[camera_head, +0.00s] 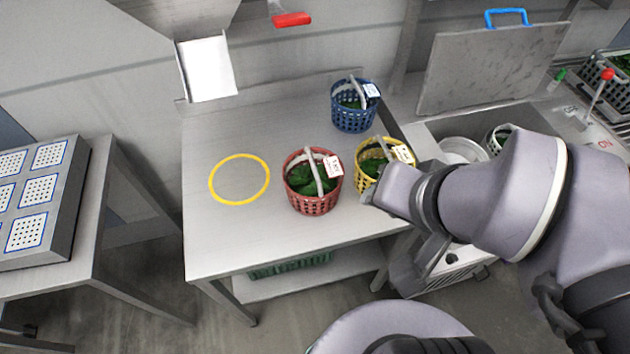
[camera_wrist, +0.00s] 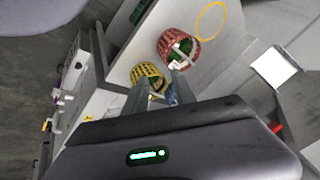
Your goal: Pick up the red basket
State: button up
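The red basket (camera_head: 314,202) stands upright on the steel table, with greens inside, a pale handle and a white tag. In the wrist view the red basket (camera_wrist: 192,61) is beyond my fingertips. My gripper (camera_wrist: 162,86) has its two fingers apart with a gap between them, and I see nothing held. In the head view my wrist is just right of the yellow basket (camera_head: 359,181) and covers part of it; the fingertips are hard to make out there. The yellow basket also shows in the wrist view (camera_wrist: 136,73), partly behind a finger.
A blue basket (camera_head: 353,120) stands at the table's back right. A yellow ring (camera_head: 212,190) marks bare table left of the red basket. A sink with a raised grey panel (camera_head: 485,70) lies right. A chute (camera_head: 207,68) hangs behind; a perforated rack (camera_head: 70,215) is far left.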

aim_at(312, 190)
jog(key=i+l+u, duration=0.1)
jog(key=u, duration=0.25)
jog(key=i+l+u, duration=0.2)
jog(key=u, duration=0.2)
jog(key=i+l+u, duration=0.15)
jog(key=u, duration=0.2)
